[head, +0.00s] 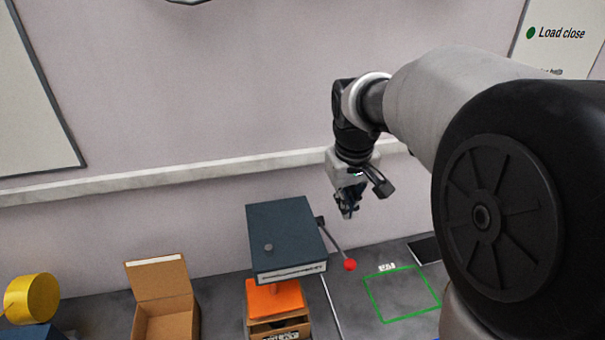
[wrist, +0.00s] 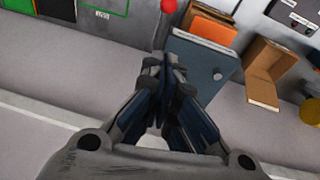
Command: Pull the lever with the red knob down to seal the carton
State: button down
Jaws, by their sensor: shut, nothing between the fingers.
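The lever's red knob (head: 350,265) is at the end of a thin dark rod on the right side of a dark blue-grey sealing machine (head: 286,235). The rod slants down to the right from its pivot. In the wrist view the red knob (wrist: 169,6) is at the top edge, beside the machine (wrist: 200,65). A carton (head: 278,328) stands below the machine, with an orange piece (head: 275,297) over it. My gripper (head: 348,212) is shut and empty, above the knob in the head view and apart from it. In the wrist view its fingertips (wrist: 163,65) are together.
An open cardboard box (head: 163,300) stands left of the machine. A yellow cylinder (head: 32,298) is at the far left. A green outlined square (head: 402,293) marks bare counter on the right. A pale rail (head: 150,185) runs along the wall behind.

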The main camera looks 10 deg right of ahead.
dwell(0.3)
send_over(344, 256)
jog(key=f, duration=0.8)
jog(key=s+f, duration=0.1)
jog(key=f, duration=0.3)
jog(key=shift+a+f, duration=0.2)
jog(key=shift+f, duration=0.2)
jog(key=shift+w+f, duration=0.1)
jog(key=shift+f, duration=0.1)
